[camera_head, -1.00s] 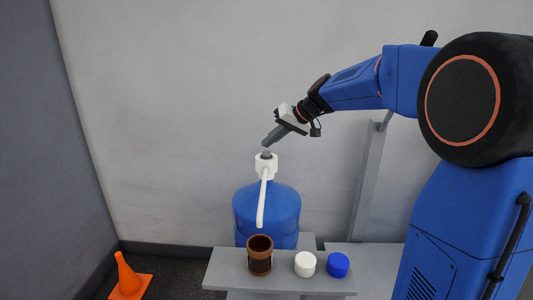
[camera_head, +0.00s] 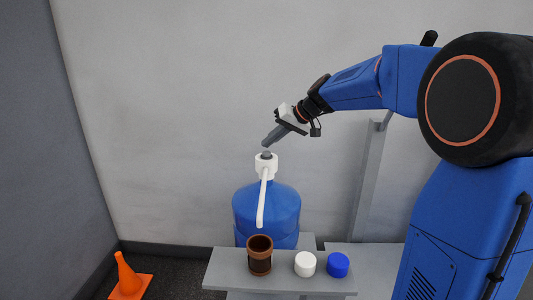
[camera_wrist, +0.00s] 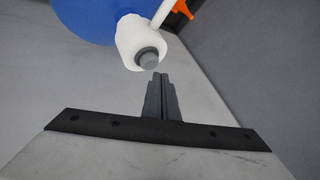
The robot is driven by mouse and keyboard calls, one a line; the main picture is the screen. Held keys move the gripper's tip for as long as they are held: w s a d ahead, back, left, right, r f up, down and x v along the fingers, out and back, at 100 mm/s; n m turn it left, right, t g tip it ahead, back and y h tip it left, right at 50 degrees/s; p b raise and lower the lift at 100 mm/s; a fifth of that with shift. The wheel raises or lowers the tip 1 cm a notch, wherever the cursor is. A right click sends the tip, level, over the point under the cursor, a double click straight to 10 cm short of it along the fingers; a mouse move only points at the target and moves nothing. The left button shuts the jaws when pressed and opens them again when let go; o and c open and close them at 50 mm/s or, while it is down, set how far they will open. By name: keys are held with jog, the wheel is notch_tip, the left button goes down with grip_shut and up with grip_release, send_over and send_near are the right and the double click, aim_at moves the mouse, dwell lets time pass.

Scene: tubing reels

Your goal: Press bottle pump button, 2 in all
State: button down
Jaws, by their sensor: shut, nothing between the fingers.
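A blue water bottle (camera_head: 267,210) stands behind a grey bench. A white pump (camera_head: 265,166) with a long white spout sits on its top; it also shows in the wrist view (camera_wrist: 133,43). The pump's grey button (camera_head: 266,154) is on top of the pump, and it shows in the wrist view (camera_wrist: 149,60) just beyond my fingertips. My gripper (camera_head: 266,143) is shut and empty, tilted down and left, with its tips just above the button. In the wrist view my shut fingers (camera_wrist: 160,78) point toward the button, and a small gap seems to show between them.
A brown cup (camera_head: 260,263) stands below the spout on the grey bench (camera_head: 230,268). A white cap (camera_head: 305,264) and a blue cap (camera_head: 338,264) sit to its right. An orange cone (camera_head: 127,278) stands on the floor at left. A wall is behind the bottle.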

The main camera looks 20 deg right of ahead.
aim_at(270, 153)
jog(key=shift+f, duration=0.2)
dwell(0.5)
jog(key=shift+f, duration=0.2)
jog(key=shift+s+f, duration=0.1)
jog(key=shift+f, duration=0.85)
dwell(1.4)
jog(key=shift+r, duration=0.1)
jog(key=shift+r, duration=1.05)
jog(key=shift+r, duration=2.55)
dwell(0.5)
